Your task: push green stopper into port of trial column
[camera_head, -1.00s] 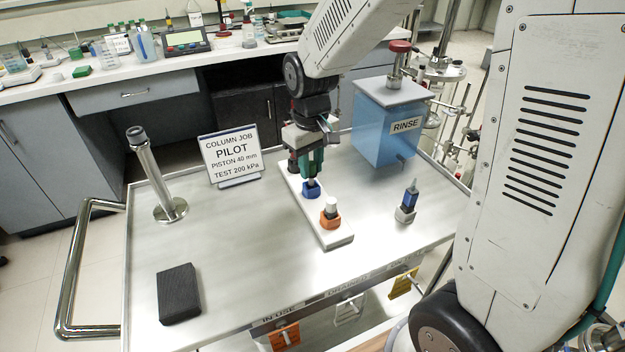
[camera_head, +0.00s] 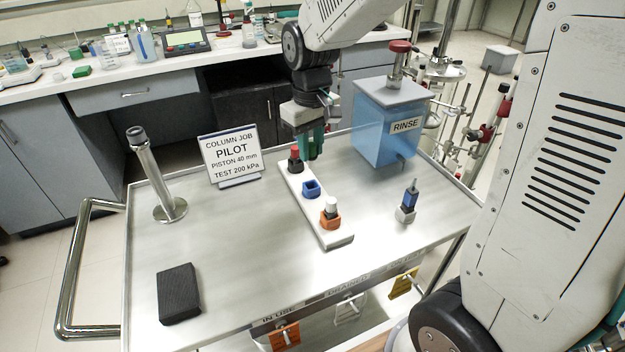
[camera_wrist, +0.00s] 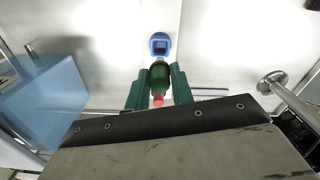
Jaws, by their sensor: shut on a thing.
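My gripper (camera_head: 311,152) is above the back of the white rack, with its fingers shut. In the wrist view, a dark green stopper (camera_wrist: 159,74) is held between the two fingers (camera_wrist: 158,84). A small red piece (camera_wrist: 158,99) shows at its lower end in that view; I cannot tell whether it belongs to it. The blue holder (camera_head: 311,188) on the rack stands empty, apart from the gripper; it also shows in the wrist view (camera_wrist: 160,44). No column in view is readable as the trial column, and its port cannot be made out.
The white rack (camera_head: 341,240) also bears a red-topped piece (camera_head: 295,155) and an orange holder (camera_head: 330,221) with a white piece. A blue RINSE tank (camera_head: 383,132) stands right, a PILOT sign (camera_head: 231,158) and metal post (camera_head: 153,177) left. The bench's front middle is clear.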

